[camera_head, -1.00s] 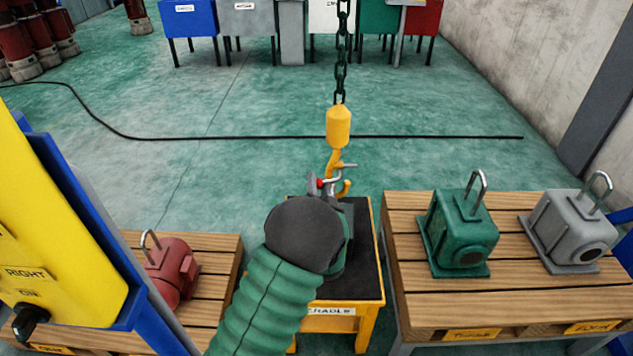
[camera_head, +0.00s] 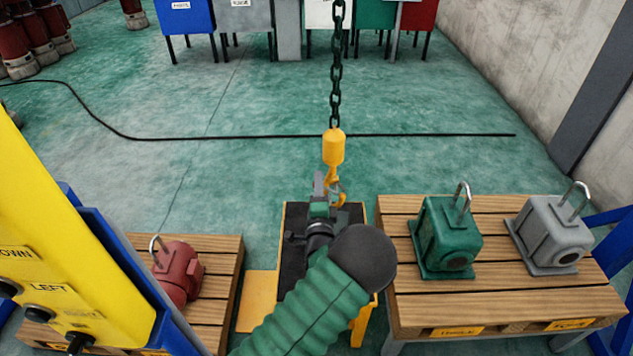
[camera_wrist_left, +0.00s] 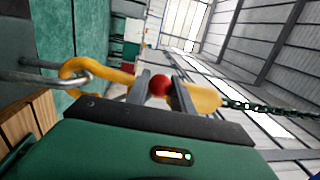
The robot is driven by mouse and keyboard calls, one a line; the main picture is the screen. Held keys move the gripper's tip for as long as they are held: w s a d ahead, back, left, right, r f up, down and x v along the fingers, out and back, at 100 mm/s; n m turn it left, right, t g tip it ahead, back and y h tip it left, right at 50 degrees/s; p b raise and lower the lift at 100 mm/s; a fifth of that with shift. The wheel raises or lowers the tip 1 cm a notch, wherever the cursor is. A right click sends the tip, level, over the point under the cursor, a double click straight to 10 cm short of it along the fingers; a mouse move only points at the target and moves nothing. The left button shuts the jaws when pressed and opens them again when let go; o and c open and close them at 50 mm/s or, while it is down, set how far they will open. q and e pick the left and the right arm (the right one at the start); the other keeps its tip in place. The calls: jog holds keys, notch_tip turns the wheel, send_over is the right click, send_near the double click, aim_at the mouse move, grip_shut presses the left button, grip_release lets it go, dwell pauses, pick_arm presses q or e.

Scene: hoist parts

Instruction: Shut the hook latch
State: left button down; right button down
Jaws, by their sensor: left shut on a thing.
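The yellow hook (camera_head: 332,178) hangs from a yellow block (camera_head: 334,147) on a dark chain above the cradle stand (camera_head: 291,222). In the left wrist view, the hook (camera_wrist_left: 82,68) curls at a steel loop (camera_wrist_left: 38,78); whether the loop sits fully inside it is unclear. My left gripper (camera_head: 321,186) is at the hook's left side. In the left wrist view, the grey fingers of my left gripper (camera_wrist_left: 163,92) are shut on the latch's red knob (camera_wrist_left: 160,84). The latch's bar is mostly hidden. My right gripper is in neither view.
A green hoist part (camera_head: 447,238) and a grey one (camera_head: 552,232) stand on the right pallet table (camera_head: 500,305). A red one (camera_head: 177,272) is on the left pallet (camera_head: 222,262). A yellow button pendant (camera_head: 70,270) fills the lower left.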

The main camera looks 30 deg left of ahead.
pick_arm(q)
jog(key=shift+w+d+r+m+p, duration=0.1)
jog(key=shift+d+r+m+p, duration=0.15)
jog(key=shift+m, duration=0.35)
jog(key=shift+w+d+r+m+p, duration=0.15)
jog(key=shift+m+p, duration=0.2)
jog(key=shift+m, duration=0.25)
jog(key=shift+s+a, duration=0.1)
jog(key=c, duration=1.1)
grip_release()
jog(key=shift+h, duration=0.3)
